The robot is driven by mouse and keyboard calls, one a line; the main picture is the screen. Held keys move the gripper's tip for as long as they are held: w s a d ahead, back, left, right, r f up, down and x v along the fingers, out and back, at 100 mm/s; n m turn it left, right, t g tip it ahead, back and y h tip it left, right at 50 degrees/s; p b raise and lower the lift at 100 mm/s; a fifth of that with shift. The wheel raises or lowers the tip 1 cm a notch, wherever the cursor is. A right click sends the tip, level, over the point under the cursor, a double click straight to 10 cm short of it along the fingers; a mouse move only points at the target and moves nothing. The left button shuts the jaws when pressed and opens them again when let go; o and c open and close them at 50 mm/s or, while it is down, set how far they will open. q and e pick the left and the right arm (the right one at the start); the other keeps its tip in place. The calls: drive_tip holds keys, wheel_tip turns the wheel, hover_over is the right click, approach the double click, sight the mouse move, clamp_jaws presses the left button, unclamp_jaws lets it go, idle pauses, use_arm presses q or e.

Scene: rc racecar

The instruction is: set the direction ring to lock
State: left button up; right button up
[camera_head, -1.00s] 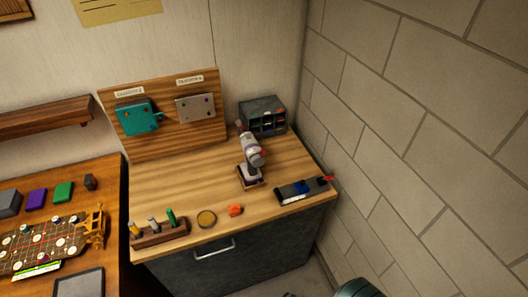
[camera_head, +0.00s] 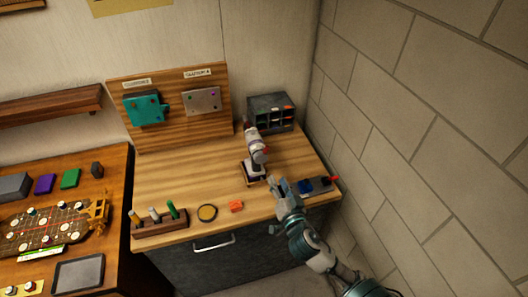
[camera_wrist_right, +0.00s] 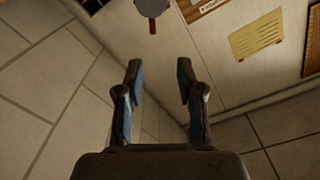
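A white and purple powered hand tool (camera_head: 256,153) with red parts stands upright in a small base (camera_head: 254,178) on the wooden workbench. A direction ring cannot be made out on it at this size. My right gripper (camera_head: 278,184) is at the bench's front edge, just in front and to the right of the tool's base, apart from the tool's body. In the right wrist view the right gripper (camera_wrist_right: 160,68) has its two fingers apart with nothing between them. The tool is not clearly seen there. My left gripper is not in view.
A dark tray (camera_head: 316,186) with a blue piece lies right of my gripper. An orange block (camera_head: 236,206), a round yellow dish (camera_head: 207,212) and a wooden rack (camera_head: 160,224) line the front edge. A grey organizer (camera_head: 270,112) stands behind. A block wall (camera_head: 430,120) bounds the right.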

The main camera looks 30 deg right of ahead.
sight(266, 151)
drive_tip(key=b+x, duration=0.2)
drive_tip(key=x, duration=0.3)
drive_tip(key=d+b+x, duration=0.1)
drive_tip(key=b+x, duration=0.1)
drive_tip(key=x, duration=0.3)
drive_tip(key=b+x, duration=0.3)
drive_tip(key=x, duration=0.3)
drive_tip(key=shift+s+d+f, duration=0.25)
drive_tip(key=shift+d+f, duration=0.05)
drive_tip(key=shift+d, duration=0.05)
drive_tip(key=shift+w+d, duration=0.15)
drive_tip(key=shift+w, duration=0.05)
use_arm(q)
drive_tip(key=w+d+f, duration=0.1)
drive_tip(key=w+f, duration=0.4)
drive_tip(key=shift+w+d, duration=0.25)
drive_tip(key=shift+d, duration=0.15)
use_arm(e)
drive_tip(key=shift+a, duration=0.6)
clamp_jaws()
